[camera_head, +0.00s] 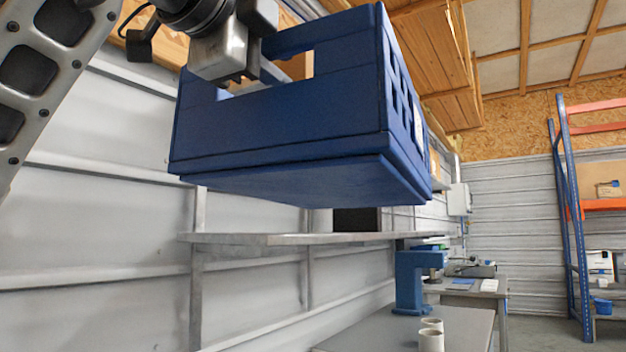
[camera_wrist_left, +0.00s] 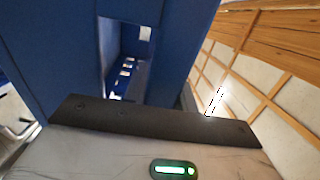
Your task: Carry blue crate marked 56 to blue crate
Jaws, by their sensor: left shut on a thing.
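A large blue crate (camera_head: 285,135) hangs in the air in the head view, seen from below, with a handle slot in its near side and a pale label on its right side. I cannot read a number on it. My left gripper (camera_head: 240,70) is shut on the crate at the handle slot. In the left wrist view the crate (camera_wrist_left: 65,50) fills the upper left, with its slot close to the gripper. The fingertips are partly hidden by the crate. No second blue crate can be made out. My right gripper is not in view.
A grey wall shelf (camera_head: 300,238) runs below the crate, with a dark box (camera_head: 357,220) on it. A blue and orange rack (camera_head: 566,220) stands at right. Floor shows between bench and rack.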

